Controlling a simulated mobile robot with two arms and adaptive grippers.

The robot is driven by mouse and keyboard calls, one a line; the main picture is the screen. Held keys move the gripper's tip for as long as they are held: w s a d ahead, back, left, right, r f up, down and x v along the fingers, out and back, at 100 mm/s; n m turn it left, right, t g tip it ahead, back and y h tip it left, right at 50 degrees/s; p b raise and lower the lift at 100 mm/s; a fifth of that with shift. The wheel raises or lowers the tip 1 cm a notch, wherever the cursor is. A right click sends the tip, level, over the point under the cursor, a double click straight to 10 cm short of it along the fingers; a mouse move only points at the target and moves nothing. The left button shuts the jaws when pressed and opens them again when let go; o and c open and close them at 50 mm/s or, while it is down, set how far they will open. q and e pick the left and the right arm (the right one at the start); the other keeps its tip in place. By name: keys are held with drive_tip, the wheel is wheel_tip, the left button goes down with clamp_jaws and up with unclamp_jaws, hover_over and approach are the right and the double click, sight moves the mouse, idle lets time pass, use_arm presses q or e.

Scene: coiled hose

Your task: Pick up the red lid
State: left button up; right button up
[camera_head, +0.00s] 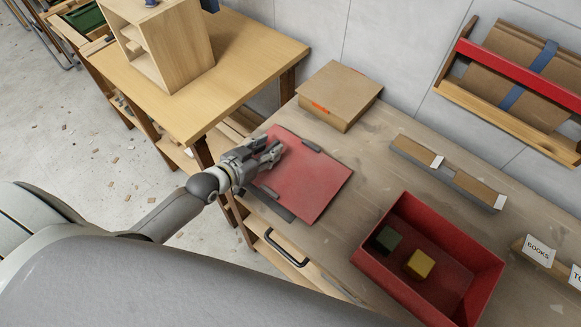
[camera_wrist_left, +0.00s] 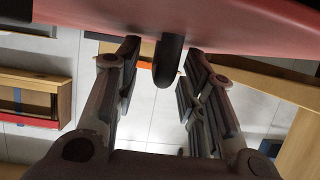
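The red lid (camera_head: 312,187) lies flat on the workbench, with a dark strip on its far edge and another on its near-left edge. My left gripper (camera_head: 275,154) is over the lid's left part in the head view. In the left wrist view the lid's red surface (camera_wrist_left: 235,28) fills the top. A dark rounded piece (camera_wrist_left: 168,62) stands out from it between the fingers of the gripper (camera_wrist_left: 166,68). The fingers are apart, with gaps on both sides of this piece. My right gripper is not in view.
A red open box (camera_head: 448,246) holds a dark green block (camera_head: 386,240) and a yellow block (camera_head: 419,264). A cardboard box (camera_head: 340,94) stands behind the lid. A wooden table (camera_head: 235,65) adjoins at the back left.

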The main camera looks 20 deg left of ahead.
use_arm(q)
clamp_jaws()
drive_tip(key=shift+r, duration=0.1)
idle(0.3)
